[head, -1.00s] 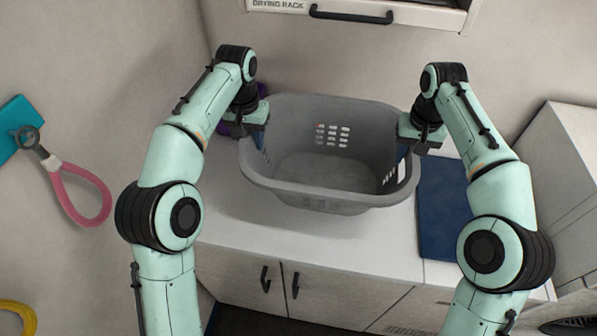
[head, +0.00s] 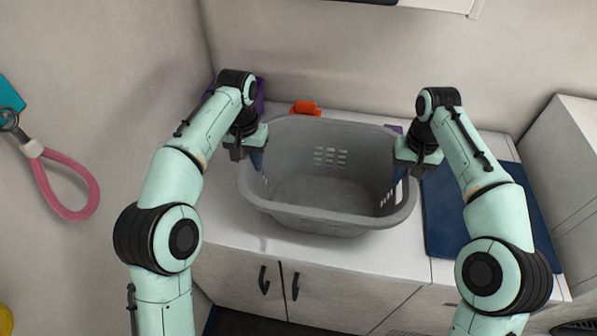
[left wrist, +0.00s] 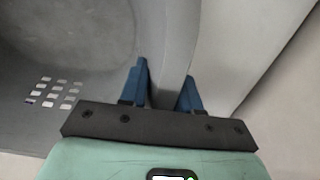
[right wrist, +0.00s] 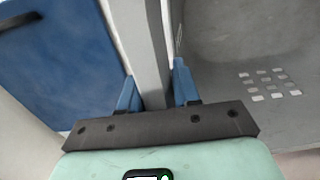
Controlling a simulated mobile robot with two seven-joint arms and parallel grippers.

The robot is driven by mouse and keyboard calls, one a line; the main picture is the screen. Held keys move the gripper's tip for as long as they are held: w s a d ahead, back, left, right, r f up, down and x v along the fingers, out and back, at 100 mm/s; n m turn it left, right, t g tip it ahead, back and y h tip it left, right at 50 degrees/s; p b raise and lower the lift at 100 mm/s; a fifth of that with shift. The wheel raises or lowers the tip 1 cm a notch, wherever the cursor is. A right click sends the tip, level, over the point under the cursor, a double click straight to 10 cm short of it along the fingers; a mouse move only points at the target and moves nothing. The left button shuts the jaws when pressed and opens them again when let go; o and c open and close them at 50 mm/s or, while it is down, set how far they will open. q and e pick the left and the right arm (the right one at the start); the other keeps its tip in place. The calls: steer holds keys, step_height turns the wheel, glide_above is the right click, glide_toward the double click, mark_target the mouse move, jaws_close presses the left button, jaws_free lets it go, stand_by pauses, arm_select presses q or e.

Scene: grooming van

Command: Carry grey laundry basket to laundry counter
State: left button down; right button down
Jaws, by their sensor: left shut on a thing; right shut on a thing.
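The grey laundry basket (head: 320,222) is upright and looks empty, over the white laundry counter (head: 222,228) in the head view. I cannot tell for sure whether its base touches the counter. My left gripper (head: 256,158) is shut on the basket's left rim; in the left wrist view its blue fingers (left wrist: 164,88) sit on both sides of the basket wall (left wrist: 175,45). My right gripper (head: 404,168) is shut on the right rim; in the right wrist view its fingers (right wrist: 156,88) straddle the wall (right wrist: 145,45). The basket's underside is hidden.
A dark blue mat (head: 470,225) lies on the counter right of the basket. An orange item (head: 306,108) and purple items (head: 258,98) are behind it. A pink loop (head: 65,190) hangs on the left wall. A pale cabinet (head: 570,180) stands at the right.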

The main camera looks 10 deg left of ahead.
arm_select(q)
steer(key=c, duration=1)
jaws_free()
steer(key=shift+s+a+f, duration=0.1)
steer(key=shift+a+f, duration=0.1)
steer(key=shift+f, duration=0.05)
arm_select(e)
steer(key=c, duration=1)
jaws_free()
steer(key=shift+s+d+f, duration=0.1)
steer(key=shift+d+f, duration=0.1)
steer(key=shift+f, duration=0.05)
arm_select(q)
steer(key=shift+o, duration=1)
steer(key=shift+r, duration=0.1)
arm_select(e)
steer(key=shift+o, duration=1)
steer(key=shift+r, duration=0.1)
arm_select(q)
steer(key=shift+d, duration=0.15)
arm_select(e)
steer(key=shift+a, duration=0.15)
arm_select(q)
steer(key=shift+r, duration=3.75)
arm_select(e)
steer(key=shift+a+r, duration=0.1)
steer(key=shift+r, duration=3.65)
